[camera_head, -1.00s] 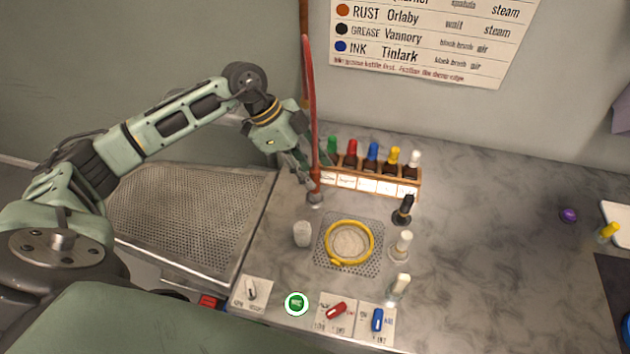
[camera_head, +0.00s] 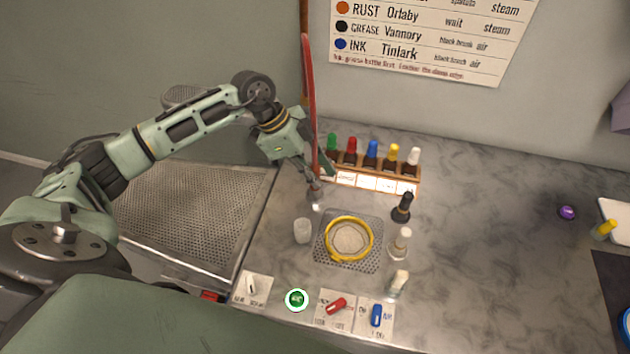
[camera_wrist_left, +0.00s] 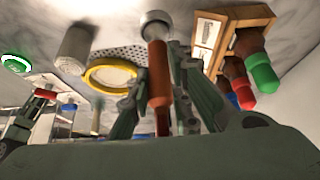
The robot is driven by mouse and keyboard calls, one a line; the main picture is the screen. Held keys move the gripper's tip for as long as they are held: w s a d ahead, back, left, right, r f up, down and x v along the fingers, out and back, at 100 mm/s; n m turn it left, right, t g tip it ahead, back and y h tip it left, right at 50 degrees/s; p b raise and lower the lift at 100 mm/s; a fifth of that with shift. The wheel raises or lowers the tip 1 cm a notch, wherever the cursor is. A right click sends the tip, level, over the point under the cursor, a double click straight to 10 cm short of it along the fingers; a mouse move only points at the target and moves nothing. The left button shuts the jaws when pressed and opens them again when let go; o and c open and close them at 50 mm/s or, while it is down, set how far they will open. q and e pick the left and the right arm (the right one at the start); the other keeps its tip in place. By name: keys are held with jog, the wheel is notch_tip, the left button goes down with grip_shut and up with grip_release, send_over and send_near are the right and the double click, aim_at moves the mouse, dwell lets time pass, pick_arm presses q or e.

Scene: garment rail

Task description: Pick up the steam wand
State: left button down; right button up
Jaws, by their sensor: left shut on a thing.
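The steam wand shows in the left wrist view as an orange-brown handle (camera_wrist_left: 158,80) with a pale metal tip. In the head view its red hose (camera_head: 311,95) rises toward the wall and its metal tip (camera_head: 315,200) shows just above the counter. My left gripper (camera_head: 315,182) is shut on the wand, with a finger on either side of it in the left wrist view (camera_wrist_left: 172,92). In the head view the gripper hides most of the handle.
A wooden rack (camera_head: 370,183) of several coloured-cap bottles stands close to the right of the wand. The counter farther right is mostly clear.

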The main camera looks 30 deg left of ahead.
aim_at(319, 165)
pick_arm(q)
jog(key=shift+r, duration=0.15)
jog(key=r+b, duration=0.1)
jog(key=r, duration=0.3)
jog(key=shift+d+b, duration=0.2)
jog(key=shift+b, duration=0.15)
jog(key=d+r+b, duration=0.2)
jog(key=d+r, duration=0.4)
jog(key=d, duration=0.5)
jog(key=shift+w+d+r, duration=0.15)
jog(key=shift+w+r, duration=0.1)
jog(key=shift+r, duration=0.15)
